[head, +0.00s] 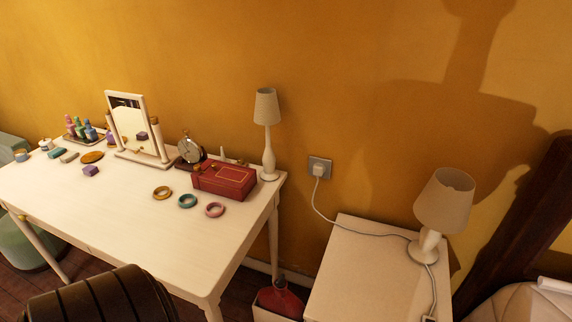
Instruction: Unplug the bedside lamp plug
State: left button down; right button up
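The white plug (318,170) sits in a grey wall socket (320,161) on the yellow wall, between the dressing table and the bedside table. A pale cord (335,222) hangs from the plug and runs over the bedside table to the base of the bedside lamp (443,205). This lamp has a beige shade and stands upright on the white bedside table (350,275). Neither of my grippers shows in the head view.
A white dressing table (120,210) at left holds a red box (224,180), several bangles, a mirror (130,124) and a second lamp (267,120). A brown rounded chair back (100,300) is in front. A dark slanted post (520,220) stands at right. Wall space around the socket is clear.

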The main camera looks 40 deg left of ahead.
aim_at(318, 169)
jog(key=u, duration=1.2)
